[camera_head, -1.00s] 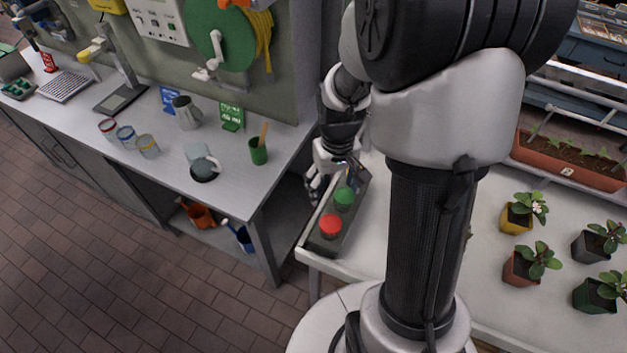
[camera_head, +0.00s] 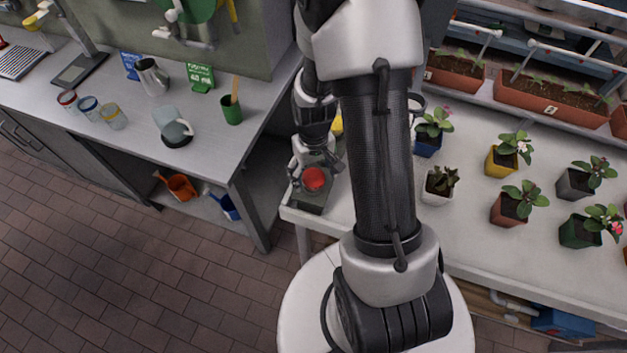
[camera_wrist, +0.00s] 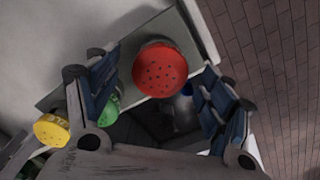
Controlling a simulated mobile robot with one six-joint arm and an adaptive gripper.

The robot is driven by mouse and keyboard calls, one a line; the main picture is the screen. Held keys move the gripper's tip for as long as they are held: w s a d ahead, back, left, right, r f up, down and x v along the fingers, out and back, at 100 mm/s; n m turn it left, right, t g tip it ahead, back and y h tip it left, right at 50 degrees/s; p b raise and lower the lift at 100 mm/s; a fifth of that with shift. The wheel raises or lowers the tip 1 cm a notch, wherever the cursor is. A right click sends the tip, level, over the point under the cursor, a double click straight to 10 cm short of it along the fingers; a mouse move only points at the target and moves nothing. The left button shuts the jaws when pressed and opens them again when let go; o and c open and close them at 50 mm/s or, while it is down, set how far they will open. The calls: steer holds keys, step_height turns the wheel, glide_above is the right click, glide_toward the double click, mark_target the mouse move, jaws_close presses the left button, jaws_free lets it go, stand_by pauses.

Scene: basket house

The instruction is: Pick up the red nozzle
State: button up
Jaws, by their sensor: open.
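The red nozzle (camera_head: 313,179) sits at the near end of a dark tray (camera_head: 306,202) on the corner of the white table. In the wrist view the red nozzle (camera_wrist: 159,69) shows its round, perforated face between my open fingers, slightly beyond their tips. My gripper (camera_head: 316,174) is open and empty at the tray, around or just above the nozzle; I cannot tell its exact height. In the wrist view my gripper (camera_wrist: 155,85) has one finger on each side of the nozzle, with gaps showing. A green nozzle (camera_wrist: 108,108) and a yellow nozzle (camera_wrist: 52,130) lie to the left.
Potted plants, such as one in a white pot (camera_head: 437,190) and one in a blue pot (camera_head: 428,143), stand on the white table (camera_head: 460,228) to the right. A grey workbench (camera_head: 200,150) with cups is at left. Brick floor lies beyond the tray's edge.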

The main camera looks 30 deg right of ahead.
step_height(320, 180, down, 3)
steer(key=shift+r, duration=0.2)
steer(key=shift+c, duration=0.3)
steer(key=c, duration=1.1)
